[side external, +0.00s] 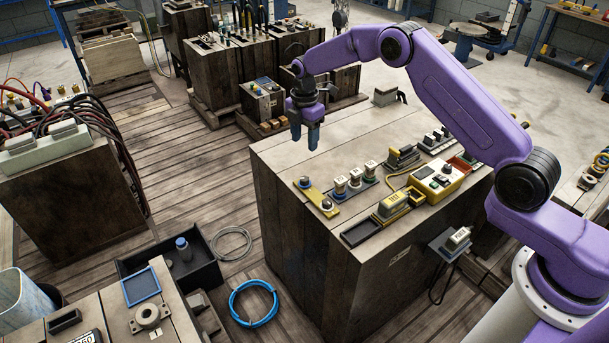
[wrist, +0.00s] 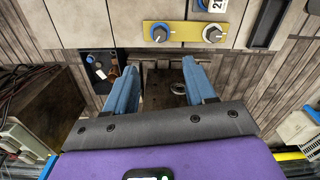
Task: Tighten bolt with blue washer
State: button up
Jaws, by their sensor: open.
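A yellow plate (side external: 316,194) lies flat on the wooden bench top, with a bolt at each end. The bolt with the blue washer (side external: 304,182) is at the plate's far end; in the wrist view that bolt (wrist: 160,33) is on the left.
An empty black tray (side external: 360,233) lies near the bench's front edge. A yellow control box (side external: 437,179) stands to the right. Bare bench top (side external: 285,156) lies around my gripper.

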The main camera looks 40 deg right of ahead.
aim_at(305, 178)
notch_tip(305, 178, down, 14)
jog(key=shift+r, duration=0.1)
dwell(0.4)
